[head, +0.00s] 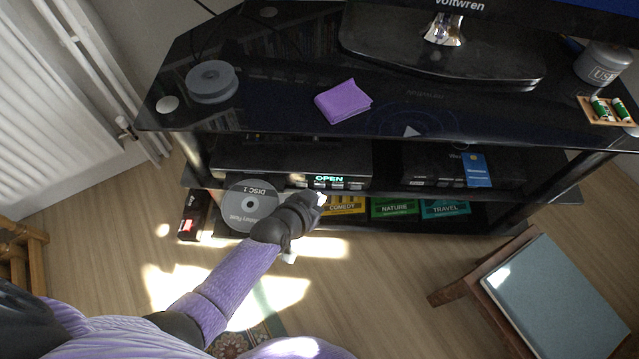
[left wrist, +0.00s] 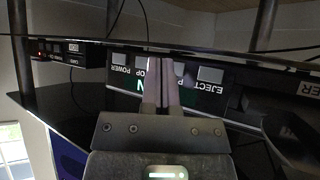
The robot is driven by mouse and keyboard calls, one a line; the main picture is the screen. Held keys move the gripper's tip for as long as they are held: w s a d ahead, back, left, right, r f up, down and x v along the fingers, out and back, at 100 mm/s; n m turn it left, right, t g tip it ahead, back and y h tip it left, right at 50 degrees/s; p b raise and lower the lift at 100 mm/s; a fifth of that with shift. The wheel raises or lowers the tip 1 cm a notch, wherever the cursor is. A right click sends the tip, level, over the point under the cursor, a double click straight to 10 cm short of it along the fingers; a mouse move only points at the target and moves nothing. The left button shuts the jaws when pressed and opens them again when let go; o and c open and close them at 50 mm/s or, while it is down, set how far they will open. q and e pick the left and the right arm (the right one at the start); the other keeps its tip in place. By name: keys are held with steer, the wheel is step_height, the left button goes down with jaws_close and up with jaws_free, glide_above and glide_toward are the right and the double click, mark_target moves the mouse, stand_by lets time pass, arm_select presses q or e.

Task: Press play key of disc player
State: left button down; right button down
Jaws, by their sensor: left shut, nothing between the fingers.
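The disc player (head: 290,156) is a black box on the left of the stand's middle shelf. Its green display (head: 329,179) reads OPEN, and a grey disc labelled DISC 1 (head: 236,216) sticks out in front of it. My left gripper (head: 320,197) is at the player's front, just below the display and right of the disc. In the left wrist view the picture is upside down; the shut, empty fingers (left wrist: 161,84) point at the front panel between the POWER key (left wrist: 120,58) and the EJECT key (left wrist: 210,74). The fingers partly cover keys and display there. I cannot tell whether they touch the panel. My right gripper is out of view.
A second black box (head: 440,160) stands right on the same shelf, with a blue card (head: 476,170) at its front. Below are COMEDY, NATURE (head: 394,208) and TRAVEL boxes. A purple cloth (head: 343,101) lies on the glass top. A small wooden table (head: 470,292) stands right.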

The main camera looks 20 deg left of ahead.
arm_select(q)
steer(key=shift+w, duration=0.1)
stand_by(0.7)
steer(key=shift+w+a, duration=0.15)
steer(key=shift+w, duration=0.15)
